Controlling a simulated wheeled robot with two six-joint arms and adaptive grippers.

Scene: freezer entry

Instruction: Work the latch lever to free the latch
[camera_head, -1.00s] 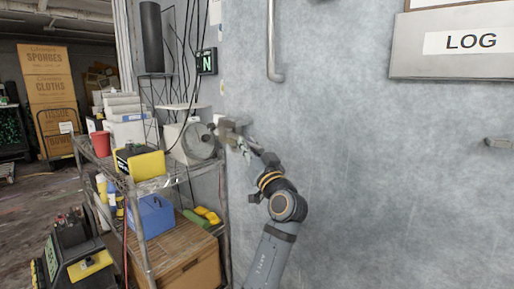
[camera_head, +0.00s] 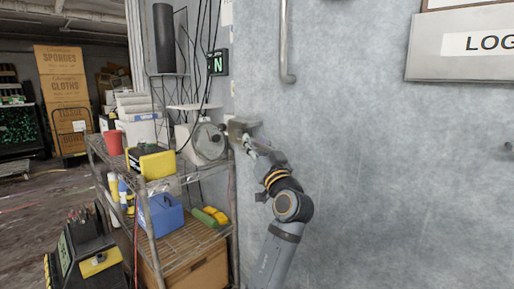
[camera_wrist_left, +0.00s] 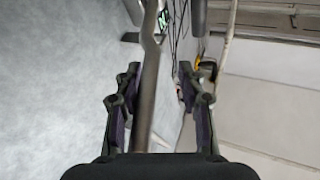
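The latch (camera_head: 243,128) is a grey metal block at the left edge of the pale grey door, in the head view. My left gripper (camera_head: 252,147) is just below and right of it, its arm coming up from the bottom. In the left wrist view my left gripper (camera_wrist_left: 158,88) has its two dark fingers spread apart. A grey metal bar (camera_wrist_left: 149,75), which looks like the latch lever, runs between them, nearer the left finger, with a gap on the right. The gripper hides part of the latch in the head view. My right gripper is not in view.
A wire shelf (camera_head: 187,165) with a blue box (camera_head: 163,214), a yellow-black case (camera_head: 152,161) and a round grey fixture (camera_head: 208,142) stands close left of the latch. A vertical pipe handle (camera_head: 284,45) is on the door above. The door's right side is mostly clear.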

